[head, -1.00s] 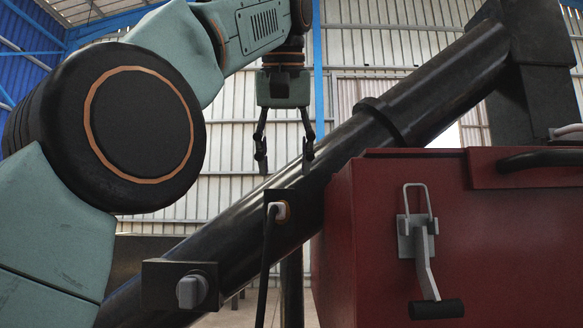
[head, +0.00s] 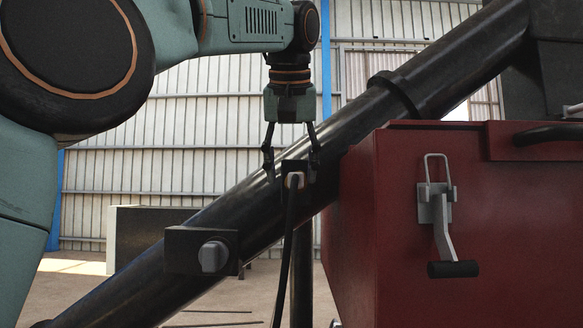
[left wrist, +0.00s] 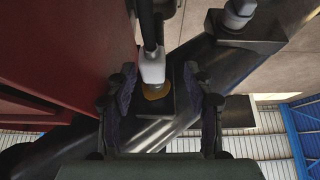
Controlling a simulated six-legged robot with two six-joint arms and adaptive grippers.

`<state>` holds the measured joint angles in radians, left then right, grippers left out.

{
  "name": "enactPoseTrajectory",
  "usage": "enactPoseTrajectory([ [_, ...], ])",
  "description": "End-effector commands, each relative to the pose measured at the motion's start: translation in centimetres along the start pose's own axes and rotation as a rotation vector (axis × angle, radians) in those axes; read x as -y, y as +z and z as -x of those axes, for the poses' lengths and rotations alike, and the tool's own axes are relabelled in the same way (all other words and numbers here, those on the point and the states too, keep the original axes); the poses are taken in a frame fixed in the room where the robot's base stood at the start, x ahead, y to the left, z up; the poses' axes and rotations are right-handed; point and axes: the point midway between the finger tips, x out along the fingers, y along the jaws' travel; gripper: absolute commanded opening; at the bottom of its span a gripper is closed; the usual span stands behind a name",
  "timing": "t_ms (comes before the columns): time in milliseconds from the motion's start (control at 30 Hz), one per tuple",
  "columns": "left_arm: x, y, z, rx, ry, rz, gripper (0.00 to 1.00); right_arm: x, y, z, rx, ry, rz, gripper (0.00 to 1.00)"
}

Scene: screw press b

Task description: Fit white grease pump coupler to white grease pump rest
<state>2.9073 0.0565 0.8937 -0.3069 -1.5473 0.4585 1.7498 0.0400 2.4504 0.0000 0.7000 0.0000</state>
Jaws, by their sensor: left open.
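The white coupler (head: 296,180), with a black hose hanging from it, sits at a small dark bracket (head: 294,165) on the slanted black tube. In the left wrist view the coupler (left wrist: 152,68) shows pale, with a brass-coloured ring (left wrist: 155,92) where it meets the dark bracket. I take this bracket for the rest; how deeply the coupler sits in it I cannot tell. My left gripper (head: 291,168) is open, pointing down, its fingers on either side of the bracket and coupler. In the left wrist view its fingers (left wrist: 160,95) flank the coupler with gaps. My right gripper is not in view.
The slanted black tube (head: 225,215) crosses behind the fingers. A red hopper (head: 395,220) with a latch lever (head: 440,225) stands close on the right. A dark box with a grey knob (head: 213,256) is mounted lower left on the tube. Open floor lies beyond.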

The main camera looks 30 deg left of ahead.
Motion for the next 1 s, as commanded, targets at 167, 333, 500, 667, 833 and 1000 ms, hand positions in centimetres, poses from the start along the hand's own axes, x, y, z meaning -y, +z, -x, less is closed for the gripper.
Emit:
enactPoseTrajectory([
  [167, -0.04, 0.02, -0.18, 0.002, -0.001, -0.001, 0.52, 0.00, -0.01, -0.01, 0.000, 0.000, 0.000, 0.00],
  [333, -0.04, 0.03, -0.17, 0.002, -0.001, -0.001, 0.44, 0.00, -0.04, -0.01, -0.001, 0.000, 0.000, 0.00],
  [500, -0.04, 0.03, -0.13, 0.002, -0.001, -0.001, 0.29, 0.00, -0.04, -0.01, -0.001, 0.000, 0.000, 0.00],
  [667, -0.03, 0.03, -0.10, 0.002, 0.000, 0.000, 0.16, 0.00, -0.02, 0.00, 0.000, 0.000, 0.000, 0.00],
  [833, 0.01, 0.02, -0.08, 0.001, -0.001, 0.000, 0.01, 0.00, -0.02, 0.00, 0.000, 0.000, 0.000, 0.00],
  [1000, -0.02, 0.01, -0.11, 0.001, 0.000, 0.000, 0.21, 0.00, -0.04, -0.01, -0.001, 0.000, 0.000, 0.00],
])
